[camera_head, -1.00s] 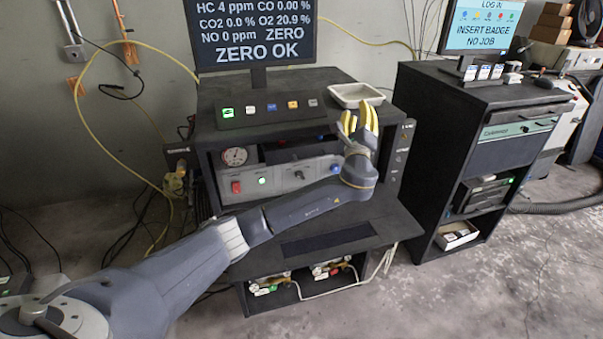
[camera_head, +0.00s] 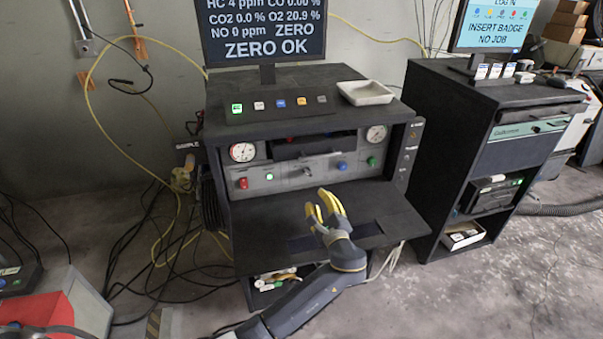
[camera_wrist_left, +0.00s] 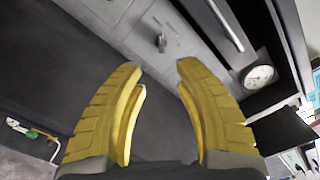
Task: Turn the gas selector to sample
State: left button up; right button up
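The gas selector appears to be the small metal lever knob (camera_head: 307,171) in the middle of the grey panel (camera_head: 323,173) in the cabinet; its label is too small to read. It also shows beyond my fingertips in the left wrist view (camera_wrist_left: 161,42). My left gripper (camera_head: 322,197), with yellow fingers, is below and in front of the knob, over the cabinet's lower shelf. The left wrist view shows its fingers (camera_wrist_left: 162,66) apart with nothing between them, not touching the knob. My right gripper is not in view.
A red knob (camera_head: 243,183), lit green button (camera_head: 269,176), blue knob (camera_head: 342,165) and two gauges (camera_head: 242,152) flank the selector. A monitor (camera_head: 262,30) reads ZERO OK above. A white tray (camera_head: 366,92) sits on the cabinet top. A second cabinet (camera_head: 480,140) stands right.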

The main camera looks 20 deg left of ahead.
aim_at(306, 174)
pick_arm(q)
jog(key=x, duration=1.5)
jog(key=shift+w+a, duration=0.15)
jog(key=shift+w, duration=0.2)
jog(key=shift+r, duration=0.1)
grip_shut()
